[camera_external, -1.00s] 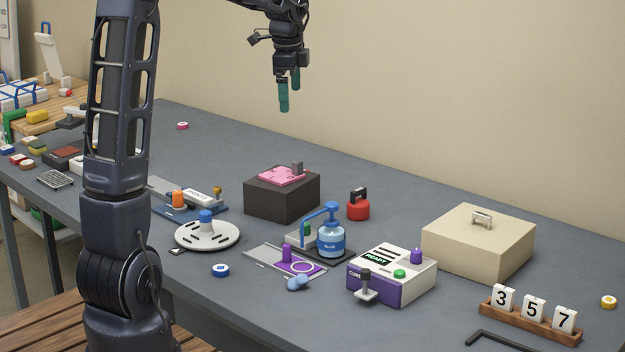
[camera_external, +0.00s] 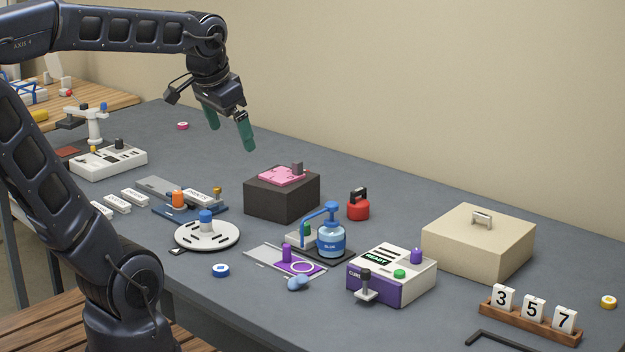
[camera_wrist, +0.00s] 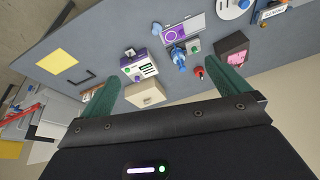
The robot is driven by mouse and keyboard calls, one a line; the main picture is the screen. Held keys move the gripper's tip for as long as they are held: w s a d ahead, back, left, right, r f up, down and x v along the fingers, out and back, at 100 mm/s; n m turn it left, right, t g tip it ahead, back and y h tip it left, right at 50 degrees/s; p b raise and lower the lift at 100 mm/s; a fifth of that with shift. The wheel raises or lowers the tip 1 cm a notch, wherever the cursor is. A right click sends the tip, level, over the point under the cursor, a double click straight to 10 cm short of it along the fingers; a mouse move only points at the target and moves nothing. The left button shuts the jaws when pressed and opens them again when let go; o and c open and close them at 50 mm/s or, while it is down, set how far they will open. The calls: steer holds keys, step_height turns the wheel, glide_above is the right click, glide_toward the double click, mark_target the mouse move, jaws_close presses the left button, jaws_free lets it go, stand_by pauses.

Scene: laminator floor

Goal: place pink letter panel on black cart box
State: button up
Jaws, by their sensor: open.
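In the wrist view the black box (camera_wrist: 232,43) shows at the right, with the pink panel (camera_wrist: 237,57) partly hidden behind a finger. My gripper (camera_external: 230,138) is open and empty, its green fingers spread, in the air above and to the left of the box. Both fingers also show in the wrist view (camera_wrist: 163,86).
A red weight-like object (camera_external: 358,206) stands right of the black box. A blue pump bottle (camera_external: 331,238), a white disc (camera_external: 207,236), a purple-white console (camera_external: 391,276) and a beige box (camera_external: 478,244) stand nearby. The table behind the black box is mostly clear.

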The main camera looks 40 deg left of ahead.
steer(key=s+d+f+n, duration=0.1)
steer(key=s+f+n, duration=0.1)
steer(key=s, duration=0.3)
steer(key=shift+s+f, duration=0.15)
steer(key=shift+f, duration=0.2)
steer(key=shift+d, duration=0.1)
stand_by(0.9)
